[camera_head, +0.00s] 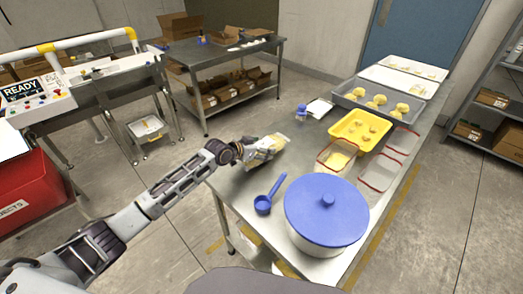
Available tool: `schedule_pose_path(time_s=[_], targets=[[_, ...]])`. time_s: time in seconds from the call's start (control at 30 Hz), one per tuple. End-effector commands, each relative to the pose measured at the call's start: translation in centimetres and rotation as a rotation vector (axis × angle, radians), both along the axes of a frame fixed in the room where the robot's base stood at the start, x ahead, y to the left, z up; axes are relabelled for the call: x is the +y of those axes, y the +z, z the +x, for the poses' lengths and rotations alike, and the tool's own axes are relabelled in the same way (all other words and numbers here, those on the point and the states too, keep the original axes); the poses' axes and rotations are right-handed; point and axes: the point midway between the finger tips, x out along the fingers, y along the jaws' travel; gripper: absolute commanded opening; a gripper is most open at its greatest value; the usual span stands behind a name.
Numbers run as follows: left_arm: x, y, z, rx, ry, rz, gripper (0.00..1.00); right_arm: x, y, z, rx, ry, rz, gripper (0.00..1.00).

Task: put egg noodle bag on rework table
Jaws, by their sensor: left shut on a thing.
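My left gripper (243,153) is shut on the egg noodle bag (266,148), a clear pack with yellowish contents. The bag appears over the left part of a long steel table (235,186). I cannot tell whether it touches the tabletop. The gripper's fingers and part of the bag hide each other. My right gripper is not in view.
On the steel table are a blue-lidded pot (326,212), a blue ladle (264,204), clear red-rimmed containers (379,173), a yellow tray (345,124) and a grey tray (354,97). A second table (200,58) with boxes stands behind; a red bin (35,189) is at left.

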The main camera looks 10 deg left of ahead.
Motion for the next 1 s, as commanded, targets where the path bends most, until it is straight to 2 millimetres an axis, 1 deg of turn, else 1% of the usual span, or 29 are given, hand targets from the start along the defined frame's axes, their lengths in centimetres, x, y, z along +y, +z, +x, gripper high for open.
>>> schedule_pose_path(time_s=[0.13, 0.57, 0.6, 0.73, 1.0], targets=[[-0.01, -0.60, 0.07, -0.004, 0.001, -0.002, 0.36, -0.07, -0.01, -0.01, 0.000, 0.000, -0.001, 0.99], [-0.01, -0.91, 0.06, -0.004, 0.001, -0.002, 0.36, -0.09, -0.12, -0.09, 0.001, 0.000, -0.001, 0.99], [0.00, -1.07, -0.01, 0.000, 0.000, 0.000, 0.83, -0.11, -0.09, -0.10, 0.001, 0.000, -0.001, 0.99], [0.00, -1.06, -0.02, 0.000, 0.000, 0.000, 0.99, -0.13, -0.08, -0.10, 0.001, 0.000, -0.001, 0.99], [0.01, -1.05, -0.01, 0.000, 0.000, 0.000, 0.99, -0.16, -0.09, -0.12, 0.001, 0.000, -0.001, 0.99]])
